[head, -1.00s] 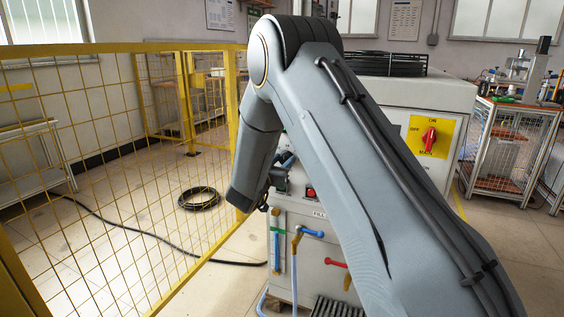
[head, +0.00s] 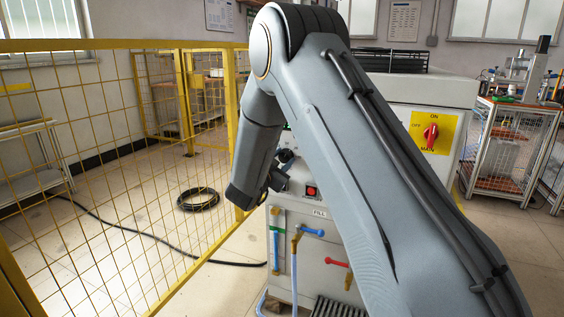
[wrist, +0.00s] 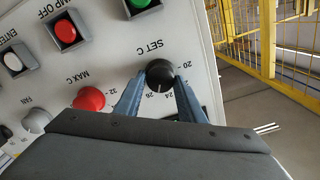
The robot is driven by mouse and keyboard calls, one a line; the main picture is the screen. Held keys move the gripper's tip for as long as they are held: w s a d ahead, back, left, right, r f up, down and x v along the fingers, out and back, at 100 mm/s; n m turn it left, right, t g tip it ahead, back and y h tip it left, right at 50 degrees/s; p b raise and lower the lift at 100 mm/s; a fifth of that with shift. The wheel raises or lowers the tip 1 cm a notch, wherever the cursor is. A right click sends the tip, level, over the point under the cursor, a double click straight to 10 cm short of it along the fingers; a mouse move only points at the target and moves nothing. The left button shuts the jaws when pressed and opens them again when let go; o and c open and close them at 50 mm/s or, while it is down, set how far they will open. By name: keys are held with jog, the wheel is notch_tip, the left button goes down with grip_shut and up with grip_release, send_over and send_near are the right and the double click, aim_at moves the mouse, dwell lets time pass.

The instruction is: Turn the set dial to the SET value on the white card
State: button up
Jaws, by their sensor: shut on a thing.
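The set dial (wrist: 160,74) is a black round knob under the upside-down label "SET C" on the pale panel in the wrist view. Its white pointer line faces the bottom of the picture, near the printed 24 and 26. My gripper (wrist: 158,90) is shut on the dial, with one blue-grey finger on each side of it. In the head view my arm hides the dial and most of the panel. I cannot make out the white card with the SET value in either view.
A red MAX C knob (wrist: 89,98) sits beside the left finger. Red (wrist: 67,33) and green (wrist: 141,5) buttons are nearby. In the head view, a yellow mesh fence (head: 120,150) stands left of the heater cabinet (head: 400,90), which carries a red switch (head: 431,133).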

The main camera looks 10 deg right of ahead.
jog(key=shift+m+b, duration=0.55)
jog(key=shift+m, duration=0.95)
jog(key=o, duration=1)
jog(key=shift+v, duration=3.9)
